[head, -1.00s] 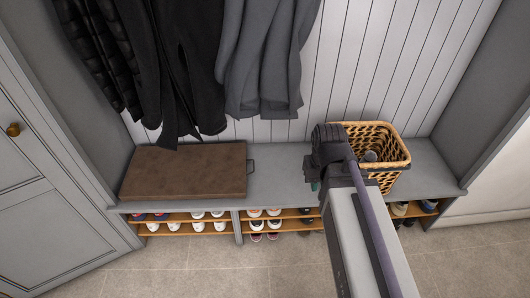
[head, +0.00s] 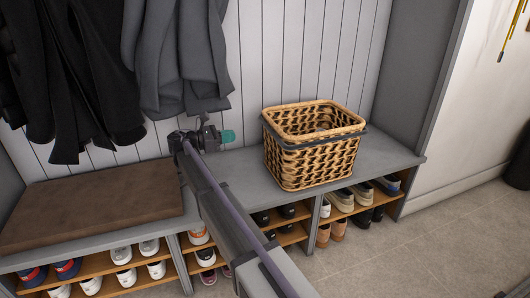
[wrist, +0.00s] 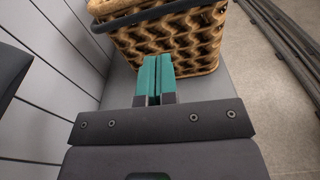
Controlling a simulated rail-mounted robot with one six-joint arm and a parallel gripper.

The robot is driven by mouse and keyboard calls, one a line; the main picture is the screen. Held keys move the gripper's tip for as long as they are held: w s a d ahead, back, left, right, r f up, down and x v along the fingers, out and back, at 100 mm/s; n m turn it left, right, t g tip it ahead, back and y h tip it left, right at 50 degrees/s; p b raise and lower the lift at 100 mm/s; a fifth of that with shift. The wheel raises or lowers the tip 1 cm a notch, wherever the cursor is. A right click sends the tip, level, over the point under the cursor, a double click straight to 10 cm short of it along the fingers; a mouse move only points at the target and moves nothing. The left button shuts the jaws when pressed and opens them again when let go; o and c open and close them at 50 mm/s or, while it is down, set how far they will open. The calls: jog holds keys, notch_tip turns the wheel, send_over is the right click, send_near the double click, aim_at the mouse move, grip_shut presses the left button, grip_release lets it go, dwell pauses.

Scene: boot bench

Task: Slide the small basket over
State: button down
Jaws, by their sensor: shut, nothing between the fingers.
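The small basket (head: 312,146) is woven tan wicker with a dark band near its rim. It stands upright on the right part of the grey bench top (head: 252,184). Something inside it shows only slightly. My gripper (head: 228,136) is left of the basket, above the bench, with its teal fingertips pointing right toward the basket's side. In the wrist view, the teal fingers (wrist: 155,78) are together and empty, in front of the basket's woven side (wrist: 190,42). I cannot tell whether the fingertips touch it; the head view shows a gap.
A brown cushion (head: 95,215) covers the bench's left part. Dark coats (head: 65,75) and a grey coat (head: 178,50) hang above. Shoes (head: 340,200) fill the shelves below. Bare bench top lies right of the basket, up to the side panel (head: 418,70).

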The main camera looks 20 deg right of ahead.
aim_at(272, 125)
jog(key=shift+n+h, duration=0.3)
jog(key=shift+n, duration=0.1)
jog(key=d, duration=0.4)
jog(key=d+r, duration=0.1)
jog(key=d, duration=0.9)
jog(key=shift+s+r, duration=0.15)
jog(key=shift+s, duration=0.2)
